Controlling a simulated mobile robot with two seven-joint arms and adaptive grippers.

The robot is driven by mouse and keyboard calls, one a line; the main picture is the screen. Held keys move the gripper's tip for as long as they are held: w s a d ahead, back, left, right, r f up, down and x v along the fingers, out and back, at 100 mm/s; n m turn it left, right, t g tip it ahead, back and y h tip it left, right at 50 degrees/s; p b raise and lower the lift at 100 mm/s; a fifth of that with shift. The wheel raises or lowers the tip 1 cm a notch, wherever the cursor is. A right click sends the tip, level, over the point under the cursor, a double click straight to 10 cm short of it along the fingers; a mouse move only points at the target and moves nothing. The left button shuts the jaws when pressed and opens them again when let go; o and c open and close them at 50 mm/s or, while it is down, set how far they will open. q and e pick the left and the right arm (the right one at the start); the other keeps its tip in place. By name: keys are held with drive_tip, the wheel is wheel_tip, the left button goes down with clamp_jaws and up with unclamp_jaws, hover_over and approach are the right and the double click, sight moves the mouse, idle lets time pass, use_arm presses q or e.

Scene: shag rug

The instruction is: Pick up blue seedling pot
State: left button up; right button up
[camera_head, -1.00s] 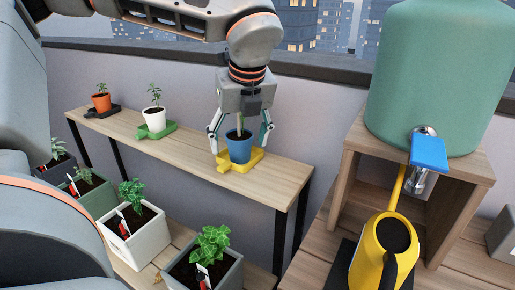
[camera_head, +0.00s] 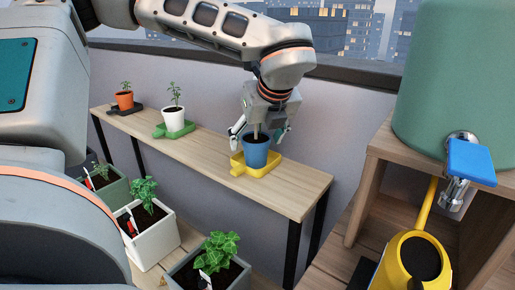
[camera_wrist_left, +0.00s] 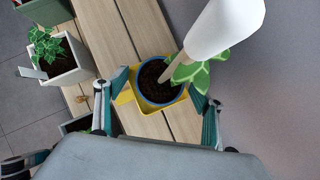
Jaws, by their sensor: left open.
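The blue seedling pot (camera_head: 256,151) stands upright on a yellow tray (camera_head: 275,163) on the narrow wooden shelf. It holds dark soil and a stem whose top is hidden behind my gripper in the head view. The pot's blue rim also shows in the left wrist view (camera_wrist_left: 143,88), with the stem and green leaves close to the camera. My left gripper (camera_head: 259,134) is open, its fingers apart on either side of the pot. I cannot tell whether they touch it. In the left wrist view the fingers (camera_wrist_left: 158,106) flank the pot. My right gripper is out of view.
A white pot (camera_head: 174,119) on a green tray and an orange pot (camera_head: 124,100) on a black tray share the shelf (camera_head: 290,192). Planters (camera_head: 150,232) sit lower in front. A yellow watering can (camera_head: 415,258) and a green tank (camera_head: 448,90) are at right.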

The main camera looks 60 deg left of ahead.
use_arm(q)
drive_tip(key=c, duration=1.3)
drive_tip(key=shift+r, duration=0.2)
